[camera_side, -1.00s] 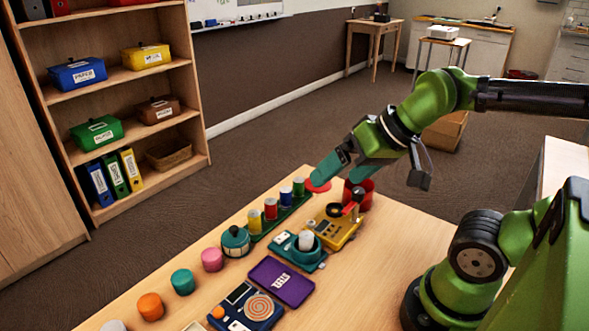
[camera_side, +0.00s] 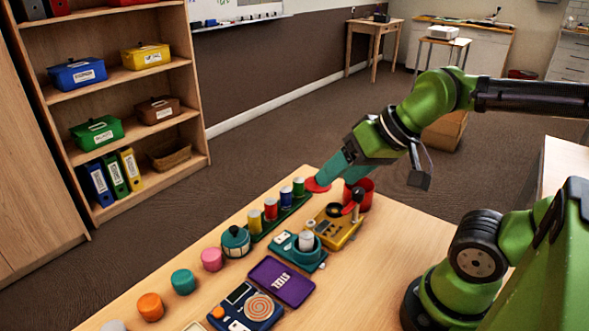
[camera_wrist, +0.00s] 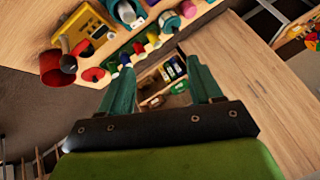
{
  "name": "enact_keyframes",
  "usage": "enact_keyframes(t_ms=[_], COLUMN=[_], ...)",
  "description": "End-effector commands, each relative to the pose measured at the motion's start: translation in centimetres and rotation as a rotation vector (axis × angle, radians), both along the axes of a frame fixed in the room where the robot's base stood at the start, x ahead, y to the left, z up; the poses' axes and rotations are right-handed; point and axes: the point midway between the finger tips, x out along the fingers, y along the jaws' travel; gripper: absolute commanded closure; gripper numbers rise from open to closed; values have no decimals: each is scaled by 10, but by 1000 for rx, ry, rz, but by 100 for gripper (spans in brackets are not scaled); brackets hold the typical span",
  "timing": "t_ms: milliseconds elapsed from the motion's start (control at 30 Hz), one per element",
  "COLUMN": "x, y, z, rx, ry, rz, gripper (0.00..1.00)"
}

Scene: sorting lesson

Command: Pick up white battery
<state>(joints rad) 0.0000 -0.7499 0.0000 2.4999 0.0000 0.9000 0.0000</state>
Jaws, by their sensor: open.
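A short white cylinder, which looks like the white battery (camera_side: 306,240), stands upright in a round teal holder (camera_side: 318,257) on the table in the side view. It also shows near the top edge of the wrist view (camera_wrist: 127,11). My gripper (camera_side: 326,176) is above the far end of the table, beyond the white cylinder and well apart from it. In the wrist view my gripper (camera_wrist: 161,68) has its two teal fingers spread, with nothing held between them.
A green rack (camera_side: 277,222) holds several coloured cylinders. A yellow device (camera_side: 338,229) with a dark-knobbed lever and a red cup (camera_side: 366,196) stand near the gripper. A purple case (camera_side: 281,281) lies nearer the camera. The table's right side is bare.

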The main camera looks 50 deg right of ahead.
Motion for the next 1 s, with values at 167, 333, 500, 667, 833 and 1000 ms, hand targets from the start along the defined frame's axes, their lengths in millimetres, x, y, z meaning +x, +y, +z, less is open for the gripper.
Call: enact_keyframes(t_ms=[167, 333, 500, 667, 833, 1000], x=[7, 36, 67, 85, 83, 81], y=[1, 1, -2, -7, -10, -10], z=[-10, -22, -35, -37, -29, -48], rx=[-5, -105, -269, -378, -424, -426], ry=[55, 213, 395, 501, 519, 524], rz=[9, 128, 401, 648, 775, 803], gripper=[36, 36, 36, 36, 36, 36])
